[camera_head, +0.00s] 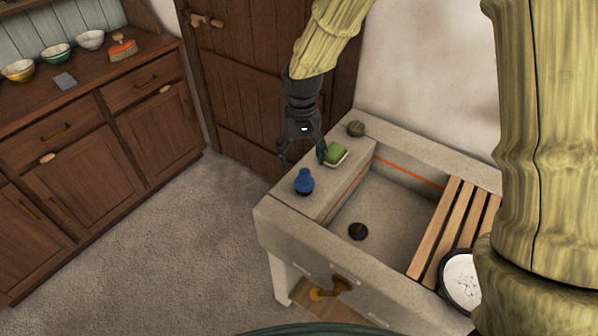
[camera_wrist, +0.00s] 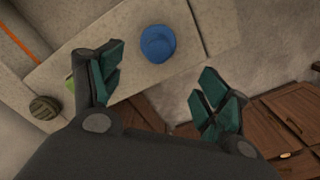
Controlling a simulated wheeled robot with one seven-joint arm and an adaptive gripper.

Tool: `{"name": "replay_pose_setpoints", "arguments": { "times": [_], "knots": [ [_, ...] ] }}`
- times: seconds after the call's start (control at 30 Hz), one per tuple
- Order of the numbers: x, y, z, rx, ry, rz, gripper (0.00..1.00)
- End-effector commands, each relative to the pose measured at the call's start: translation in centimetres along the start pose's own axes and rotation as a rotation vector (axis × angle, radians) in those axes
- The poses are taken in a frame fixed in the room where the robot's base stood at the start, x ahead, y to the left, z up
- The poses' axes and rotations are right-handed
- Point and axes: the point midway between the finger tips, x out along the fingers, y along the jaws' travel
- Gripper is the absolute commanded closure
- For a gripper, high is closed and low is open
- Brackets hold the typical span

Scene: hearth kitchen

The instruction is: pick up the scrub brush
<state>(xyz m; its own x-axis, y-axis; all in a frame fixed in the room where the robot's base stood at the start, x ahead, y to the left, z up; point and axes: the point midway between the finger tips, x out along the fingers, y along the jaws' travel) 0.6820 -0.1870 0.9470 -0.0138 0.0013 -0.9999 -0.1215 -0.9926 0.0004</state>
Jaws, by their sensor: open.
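My gripper (camera_head: 302,156) is open and empty above the left ledge of the stone sink (camera_head: 285,205). Its two fingers also show in the wrist view (camera_wrist: 160,78), spread apart. An orange, brush-like thing with a small knob on top (camera_head: 123,48) lies on the wooden dresser at the upper left, far from my gripper. It looks most like the scrub brush, but it is too small to be sure. A round, ribbed, grey-brown thing (camera_head: 356,128) sits at the sink's back corner; it also shows in the wrist view (camera_wrist: 44,107).
A blue bottle (camera_head: 304,181) stands on the ledge just below my gripper. A green sponge (camera_head: 337,151) on a pale dish lies close to the right finger. A wooden slatted rack (camera_head: 435,232) spans the basin's right side. Several bowls stand on the dresser (camera_head: 88,78). The carpet between is clear.

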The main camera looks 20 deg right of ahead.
Motion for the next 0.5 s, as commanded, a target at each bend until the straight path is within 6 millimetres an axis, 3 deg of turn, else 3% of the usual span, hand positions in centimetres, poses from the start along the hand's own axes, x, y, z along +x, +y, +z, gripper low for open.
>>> {"name": "replay_pose_setpoints", "arguments": {
  "times": [0.13, 0.5],
  "knots": [
    [1.7, 0.5, 0.8, 0.004, 0.001, 0.000, 0.24],
    [5.2, 0.1, -0.9, 0.003, -0.013, 0.002, 0.24]
  ]
}}
